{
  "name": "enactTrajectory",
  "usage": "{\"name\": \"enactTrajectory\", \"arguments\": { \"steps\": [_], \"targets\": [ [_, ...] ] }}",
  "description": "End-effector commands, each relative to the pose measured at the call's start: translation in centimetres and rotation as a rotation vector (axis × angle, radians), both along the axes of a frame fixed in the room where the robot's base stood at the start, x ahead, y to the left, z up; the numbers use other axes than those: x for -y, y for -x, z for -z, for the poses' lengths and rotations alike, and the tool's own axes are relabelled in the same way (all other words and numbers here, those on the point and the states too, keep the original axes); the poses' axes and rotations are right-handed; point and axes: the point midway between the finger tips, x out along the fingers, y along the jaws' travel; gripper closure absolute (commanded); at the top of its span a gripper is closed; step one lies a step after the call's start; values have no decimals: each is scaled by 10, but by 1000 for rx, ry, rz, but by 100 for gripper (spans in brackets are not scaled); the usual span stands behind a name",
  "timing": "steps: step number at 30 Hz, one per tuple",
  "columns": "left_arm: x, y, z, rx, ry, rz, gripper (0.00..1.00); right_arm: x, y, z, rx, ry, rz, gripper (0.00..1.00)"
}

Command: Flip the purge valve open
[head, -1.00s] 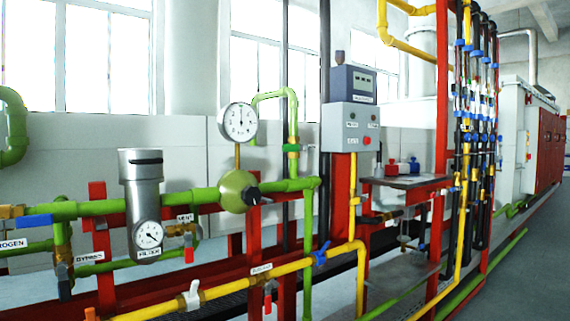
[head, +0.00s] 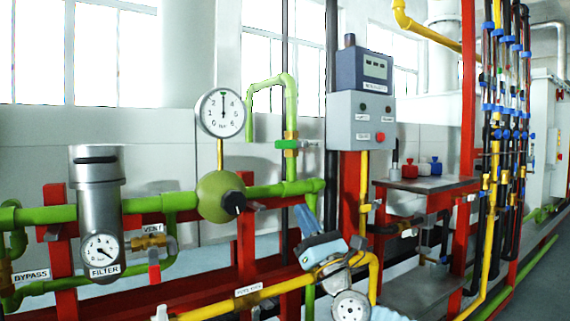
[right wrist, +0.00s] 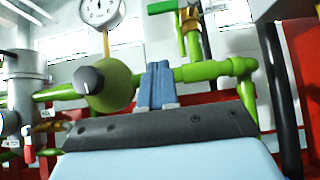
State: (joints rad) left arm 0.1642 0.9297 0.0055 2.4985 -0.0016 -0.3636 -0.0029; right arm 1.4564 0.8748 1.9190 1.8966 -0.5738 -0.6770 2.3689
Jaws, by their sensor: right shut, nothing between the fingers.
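My right gripper (head: 304,212) is shut and empty, its blue fingers pointing up and away from me; they also show in the right wrist view (right wrist: 157,70). In the head view it is below a brass valve with a green handle (head: 287,144) on the vertical green pipe, and right of the green regulator (head: 221,196). The green-handled valve shows at the top of the right wrist view (right wrist: 163,6). A brass valve with a red handle (head: 154,273) is at the VENT label (head: 152,229). My left gripper is out of view.
A dial gauge (head: 220,113) stands above the regulator. A grey filter (head: 97,205) is at left. A grey control box (head: 361,120) and a small table (head: 425,184) are at right. A yellow pipe (head: 215,304) with a white-handled valve (head: 160,314) runs along the bottom.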

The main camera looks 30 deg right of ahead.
Motion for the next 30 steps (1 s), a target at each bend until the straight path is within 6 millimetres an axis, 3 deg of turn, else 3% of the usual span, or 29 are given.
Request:
{"name": "enactTrajectory", "arguments": {
  "steps": [14,27,30],
  "targets": [
    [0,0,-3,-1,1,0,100,0,-5,-9,4,-3,-3,100],
    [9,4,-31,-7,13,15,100,-6,-65,-73,6,-3,-2,100],
    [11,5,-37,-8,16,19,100,-6,-69,-89,6,0,0,100]
  ]
}}
